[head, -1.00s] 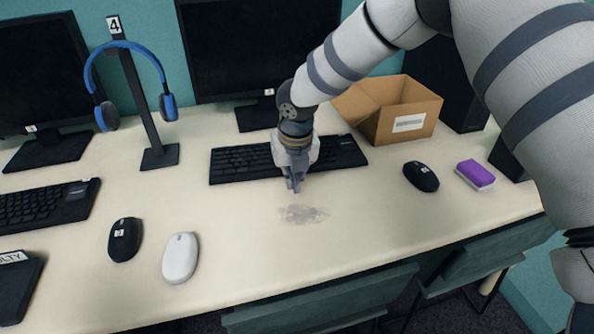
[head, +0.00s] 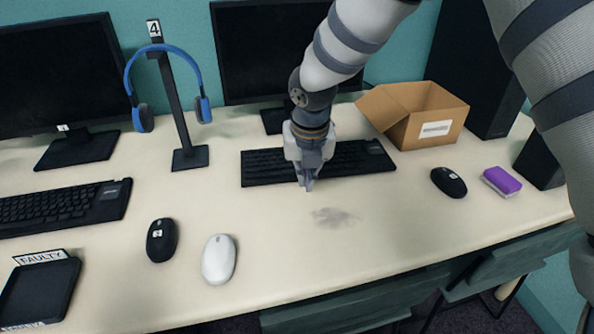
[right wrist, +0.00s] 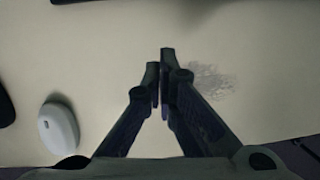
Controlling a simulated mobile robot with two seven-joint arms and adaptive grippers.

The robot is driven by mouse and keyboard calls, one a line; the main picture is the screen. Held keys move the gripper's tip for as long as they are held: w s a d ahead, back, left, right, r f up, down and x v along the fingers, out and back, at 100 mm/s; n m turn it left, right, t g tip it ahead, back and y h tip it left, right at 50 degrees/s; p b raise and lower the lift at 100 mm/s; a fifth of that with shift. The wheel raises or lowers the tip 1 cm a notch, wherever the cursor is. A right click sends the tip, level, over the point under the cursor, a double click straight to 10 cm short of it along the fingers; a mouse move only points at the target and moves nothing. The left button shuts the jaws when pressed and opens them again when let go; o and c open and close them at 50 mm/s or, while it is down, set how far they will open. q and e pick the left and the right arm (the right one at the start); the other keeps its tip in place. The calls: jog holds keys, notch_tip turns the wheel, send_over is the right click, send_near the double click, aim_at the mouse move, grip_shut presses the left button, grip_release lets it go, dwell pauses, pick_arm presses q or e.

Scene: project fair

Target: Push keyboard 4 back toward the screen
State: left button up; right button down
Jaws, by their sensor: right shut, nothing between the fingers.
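A black keyboard (head: 352,158) lies in front of the middle screen (head: 270,60); I cannot read a number on it. A gap of bare table lies between the keyboard and the screen's foot. My right gripper (head: 308,186) is shut and empty, pointing down at the keyboard's near edge and hiding part of its middle. I cannot tell whether it touches the keyboard. In the right wrist view its closed fingertips (right wrist: 165,58) are over bare table beside a grey smudge (right wrist: 208,80). My left gripper is not in view.
A headphone stand (head: 178,100) marked 4 stands left of the keyboard. An open cardboard box (head: 430,125) sits behind right. A black mouse (head: 449,182) and purple sponge (head: 502,181) lie right. A white mouse (head: 218,259) lies front left. Table before the keyboard is clear.

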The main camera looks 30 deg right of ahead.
aim_at(300, 189)
jog(key=x, duration=0.6)
jog(key=shift+a+f+b, duration=0.1)
jog(key=shift+f+b, duration=0.3)
jog(key=w, duration=0.1)
jog(key=w+d, duration=0.1)
jog(key=w, duration=0.1)
jog(key=shift+w+d+f+b, duration=0.1)
jog(key=shift+w+f+b, duration=0.1)
jog(key=shift+b, duration=0.1)
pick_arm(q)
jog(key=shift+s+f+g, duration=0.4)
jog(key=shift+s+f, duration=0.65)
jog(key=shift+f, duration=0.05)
pick_arm(e)
jog(key=shift+w+d+r, duration=0.15)
jog(key=shift+w+r, duration=0.05)
jog(key=shift+w, duration=0.15)
